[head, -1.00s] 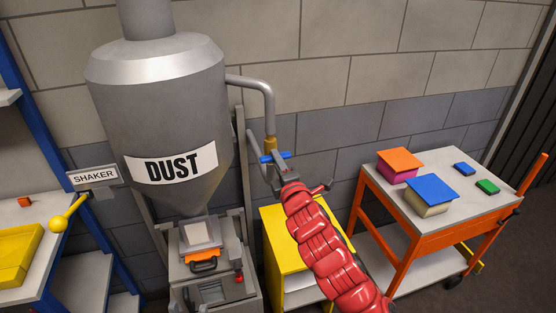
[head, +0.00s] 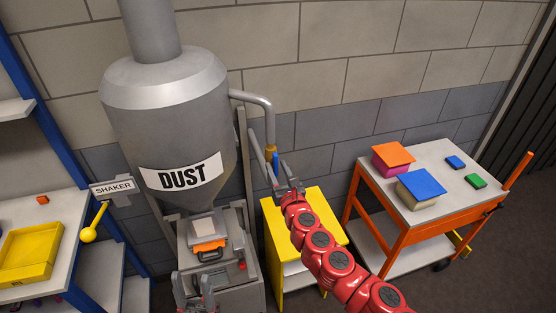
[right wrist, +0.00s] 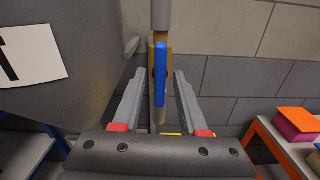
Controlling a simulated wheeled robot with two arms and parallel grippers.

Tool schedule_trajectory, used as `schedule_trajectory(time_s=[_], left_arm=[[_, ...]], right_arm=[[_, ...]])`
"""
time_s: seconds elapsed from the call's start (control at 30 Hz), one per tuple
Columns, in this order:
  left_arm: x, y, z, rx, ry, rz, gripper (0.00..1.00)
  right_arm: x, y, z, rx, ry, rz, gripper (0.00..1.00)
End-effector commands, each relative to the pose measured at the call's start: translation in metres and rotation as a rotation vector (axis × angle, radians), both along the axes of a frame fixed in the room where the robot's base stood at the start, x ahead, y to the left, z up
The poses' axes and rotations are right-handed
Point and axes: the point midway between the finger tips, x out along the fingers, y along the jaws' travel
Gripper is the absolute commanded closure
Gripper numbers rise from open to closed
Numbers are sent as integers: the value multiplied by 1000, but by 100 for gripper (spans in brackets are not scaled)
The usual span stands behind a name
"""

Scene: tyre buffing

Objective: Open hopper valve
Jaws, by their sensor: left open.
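The blue valve handle (head: 275,164) sits on the brass valve body (head: 270,152) at the lower end of the grey pipe bending out of the DUST hopper (head: 165,105). In the right wrist view the handle (right wrist: 161,75) stands upright, in line with the pipe. My right gripper (right wrist: 156,85) is open. Its two fingers are spread on either side of the handle and valve, with visible gaps. The same gripper (head: 278,170) also shows at the valve in the head view. My left gripper (head: 193,288) is open and empty at the bottom edge, in front of the hopper's base.
A yellow cabinet (head: 294,225) stands below the valve. An orange cart (head: 435,205) with coloured blocks is to the right. The yellow SHAKER lever (head: 96,220) and a shelf with a yellow tray (head: 30,250) are at the left. A slide with an orange front (head: 209,245) sits under the hopper.

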Motion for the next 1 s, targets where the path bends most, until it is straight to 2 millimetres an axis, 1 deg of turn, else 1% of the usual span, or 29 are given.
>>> schedule_trajectory(time_s=[0.23,0.33,0.63,0.73,0.87,1.0], left_arm=[[0,0,-1,0,0,0,50],[0,0,1,0,-1,0,50],[0,0,14,0,-1,0,50],[0,0,11,0,0,0,50],[0,0,11,0,-1,0,50],[0,0,11,0,0,0,50]], right_arm=[[0,-1,-1,5,2,-1,55],[-3,-3,0,4,3,-3,55],[-40,-15,0,6,4,-3,55],[-50,-18,-2,6,3,-2,55],[-57,-20,-2,6,4,-2,55],[-57,-20,-1,6,3,-2,55]])
